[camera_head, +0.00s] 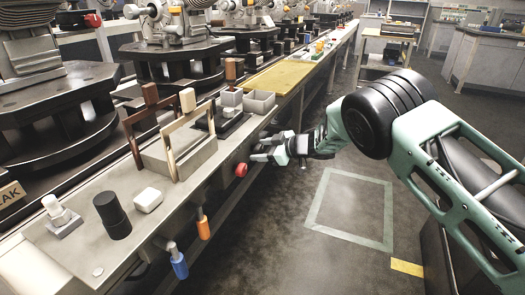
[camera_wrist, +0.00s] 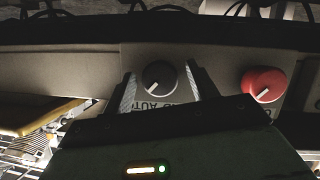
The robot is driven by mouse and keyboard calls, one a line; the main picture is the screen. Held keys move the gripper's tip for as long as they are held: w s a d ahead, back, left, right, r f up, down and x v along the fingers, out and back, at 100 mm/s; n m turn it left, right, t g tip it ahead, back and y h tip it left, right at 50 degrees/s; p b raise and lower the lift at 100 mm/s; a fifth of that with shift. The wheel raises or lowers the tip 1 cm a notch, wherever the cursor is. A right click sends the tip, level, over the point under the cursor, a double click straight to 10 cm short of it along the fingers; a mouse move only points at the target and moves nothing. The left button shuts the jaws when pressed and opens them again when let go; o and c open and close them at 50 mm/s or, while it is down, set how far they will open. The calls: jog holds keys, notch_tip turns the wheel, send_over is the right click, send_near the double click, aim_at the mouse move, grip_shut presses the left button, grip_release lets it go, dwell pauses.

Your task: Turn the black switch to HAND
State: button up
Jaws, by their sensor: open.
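The black switch (camera_wrist: 160,77) is a round knob with a white pointer mark on a grey panel, seen in the wrist view. Its mark slants toward the lower left of the picture. Lettering below it reads partly "AUTO"; the rest is covered by my gripper, so I cannot tell HAND's place. My gripper (camera_head: 262,154) is open at the front side of the conveyor in the head view, where it hides the black switch. In the wrist view the fingers stand on the left and right of the knob; I cannot tell whether they touch it.
A red knob (camera_wrist: 263,84) sits close to the right finger in the wrist view; it also shows on the conveyor front (camera_head: 241,170). Orange (camera_head: 203,227) and blue (camera_head: 179,264) handles stick out lower along the conveyor. The floor beside the conveyor is clear.

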jog(key=c, duration=1)
jog(key=shift+n, duration=0.3)
jog(key=shift+s+f+n+t+b, duration=0.1)
jog(key=shift+f+n+t+b, duration=0.15)
jog(key=shift+n+t+b, duration=0.8)
jog(key=n+t+b, duration=0.1)
jog(key=n+b, duration=0.1)
jog(key=b, duration=0.2)
jog(key=shift+f+n, duration=0.15)
jog(key=shift+n, duration=0.1)
jog(key=n+t+b, duration=0.2)
jog(key=n+b, duration=0.1)
jog(key=b, duration=0.3)
jog(key=shift+f+n, duration=0.15)
jog(key=shift+n, duration=0.15)
jog(key=n+t+y+b, duration=0.1)
jog(key=n+b, duration=0.1)
jog(key=b, duration=0.2)
jog(key=shift+r+n+b, duration=0.2)
jog(key=shift+n+b, duration=0.45)
jog(key=shift+n, duration=0.15)
